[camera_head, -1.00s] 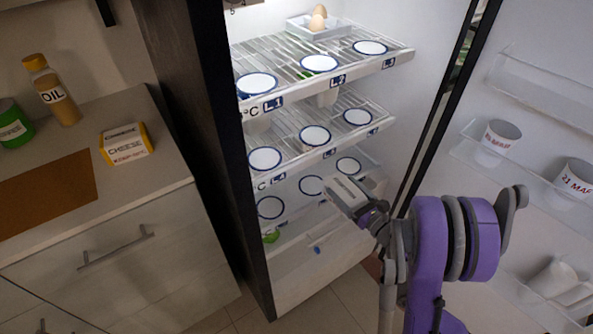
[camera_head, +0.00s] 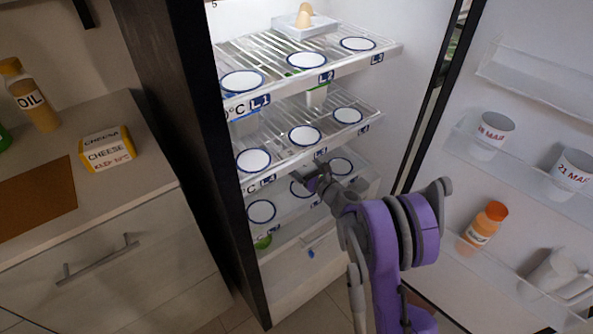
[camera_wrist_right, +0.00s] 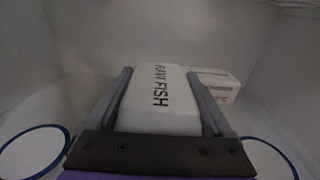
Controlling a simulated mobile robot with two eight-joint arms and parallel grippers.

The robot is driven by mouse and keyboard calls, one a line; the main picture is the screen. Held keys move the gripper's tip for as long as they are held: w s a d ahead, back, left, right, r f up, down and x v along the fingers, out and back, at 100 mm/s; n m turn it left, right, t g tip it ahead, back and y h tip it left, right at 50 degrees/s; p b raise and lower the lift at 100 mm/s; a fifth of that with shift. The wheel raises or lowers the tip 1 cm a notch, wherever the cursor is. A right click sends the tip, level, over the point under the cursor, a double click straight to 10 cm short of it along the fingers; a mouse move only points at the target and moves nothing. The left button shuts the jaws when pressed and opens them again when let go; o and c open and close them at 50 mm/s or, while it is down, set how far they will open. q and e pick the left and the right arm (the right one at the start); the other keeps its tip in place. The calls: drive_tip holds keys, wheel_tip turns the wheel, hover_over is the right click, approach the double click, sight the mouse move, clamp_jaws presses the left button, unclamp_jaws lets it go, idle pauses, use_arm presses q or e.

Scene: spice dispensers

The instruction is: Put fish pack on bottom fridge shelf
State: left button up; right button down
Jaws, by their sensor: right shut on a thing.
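The fish pack (camera_wrist_right: 158,100) is a white block marked "RAW FISH" in the right wrist view. My right gripper (camera_wrist_right: 160,88) is shut on it, one finger along each side. In the head view my right gripper (camera_head: 312,178) reaches into the fridge at the bottom shelf (camera_head: 285,238), below the middle shelf's front edge; the pack is hidden there. The bottom shelf carries blue-rimmed white discs (camera_head: 261,211), and two such discs flank the gripper in the wrist view. I cannot tell whether the pack touches the shelf. My left gripper is not in view.
A white and red box (camera_wrist_right: 214,84) stands behind the pack, to its right. The middle shelf (camera_head: 275,140) is just above my arm. The open fridge door (camera_head: 490,90) is on the right, holding cups and an orange-capped bottle (camera_head: 485,224). Cheese (camera_head: 106,149) sits on the left counter.

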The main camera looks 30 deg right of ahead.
wheel_tip(320, 180, down, 4)
drive_tip(key=shift+w+r+b, duration=0.1)
drive_tip(key=shift+b, duration=0.7)
drive_tip(key=shift+w+f, duration=0.1)
drive_tip(key=shift+f, duration=0.1)
drive_tip(key=shift+r, duration=0.1)
drive_tip(key=shift+f, duration=0.2)
unclamp_jaws()
drive_tip(key=shift+r, duration=0.1)
